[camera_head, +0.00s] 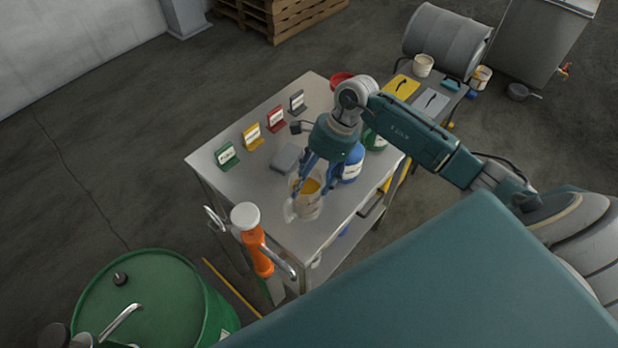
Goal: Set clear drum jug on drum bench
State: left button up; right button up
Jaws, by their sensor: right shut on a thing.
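A clear jug (306,207) with amber liquid is at the front part of a grey steel-topped bench (245,183). My right gripper (316,187) reaches down from above, with its blue fingers shut on the jug. The jug looks upright. I cannot tell whether its base touches the bench top. The fingers and wrist hide part of its rim and far side.
Green, yellow, red and grey label cards (251,137) stand along the bench's far left. A grey block (287,158), a blue bottle (353,163) and a green container (374,141) flank the gripper. An orange-handled pump (255,245) and green drum (150,295) are in front.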

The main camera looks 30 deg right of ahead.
jog(key=shift+w+r, duration=0.1)
jog(key=o, duration=1.9)
jog(key=shift+o, duration=0.2)
jog(key=shift+d+r, duration=0.15)
jog(key=shift+r, duration=0.05)
jog(key=b+v, duration=0.4)
jog(key=v, duration=0.7)
jog(key=shift+r, duration=0.3)
